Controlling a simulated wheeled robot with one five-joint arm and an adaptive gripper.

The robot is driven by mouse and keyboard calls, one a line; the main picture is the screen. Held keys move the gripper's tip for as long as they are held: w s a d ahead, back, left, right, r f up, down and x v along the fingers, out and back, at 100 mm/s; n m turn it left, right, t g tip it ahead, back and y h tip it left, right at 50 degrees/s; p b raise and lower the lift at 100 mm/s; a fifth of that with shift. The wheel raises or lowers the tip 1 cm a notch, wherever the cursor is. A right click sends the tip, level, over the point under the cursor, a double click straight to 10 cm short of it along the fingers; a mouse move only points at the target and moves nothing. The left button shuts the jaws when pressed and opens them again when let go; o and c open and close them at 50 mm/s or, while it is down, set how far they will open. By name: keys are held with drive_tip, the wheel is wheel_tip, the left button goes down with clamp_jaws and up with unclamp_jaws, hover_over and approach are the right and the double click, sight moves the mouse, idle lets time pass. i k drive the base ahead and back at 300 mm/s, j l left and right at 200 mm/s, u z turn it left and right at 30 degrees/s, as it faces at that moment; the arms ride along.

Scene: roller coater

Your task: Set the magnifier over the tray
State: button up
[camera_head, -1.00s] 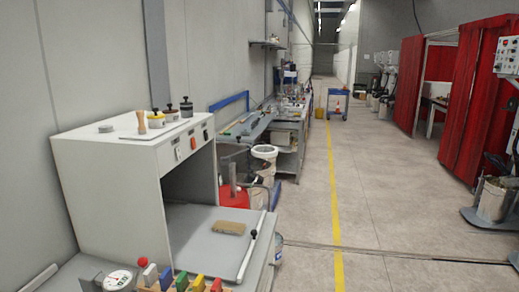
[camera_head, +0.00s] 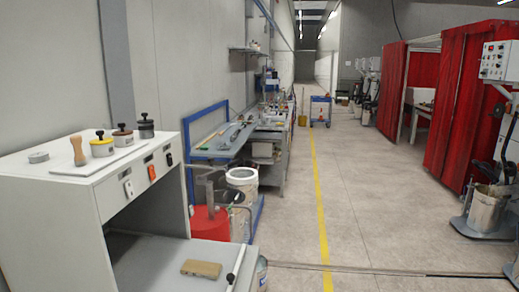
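I cannot make out a magnifier in this view. A thin white board or tray (camera_head: 107,160) lies on top of the white cabinet (camera_head: 62,213) at the left; I cannot tell whether it is the tray. On or beside it stand a wooden peg-shaped piece (camera_head: 78,151), a yellow-and-white pot with a black knob (camera_head: 102,147), a brown-and-white one (camera_head: 123,138) and a dark grey one (camera_head: 146,128). A grey disc (camera_head: 39,157) lies to their left. My gripper is not in view.
A tan block (camera_head: 201,269) lies on the cabinet's lower shelf (camera_head: 165,262). A red container (camera_head: 209,224) and white bucket (camera_head: 242,183) stand beyond it, before a long workbench (camera_head: 232,138). Red curtains (camera_head: 466,110) stand at right. The floor (camera_head: 370,215) along the yellow line is clear.

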sight(232, 180)
drive_tip(key=i+z, duration=0.4)
drive_tip(key=i+j+z, duration=0.1)
drive_tip(key=i+z, duration=0.35)
drive_tip(key=i+j+z, duration=0.2)
drive_tip(key=i+z, duration=0.2)
drive_tip(key=i+j+z, duration=0.6)
drive_tip(key=j+z, duration=0.25)
drive_tip(key=i+j+z, duration=0.1)
drive_tip(key=j+z, duration=0.8)
drive_tip(key=k+j+z, duration=0.1)
drive_tip(key=j+z, duration=0.3)
drive_tip(key=j, duration=0.2)
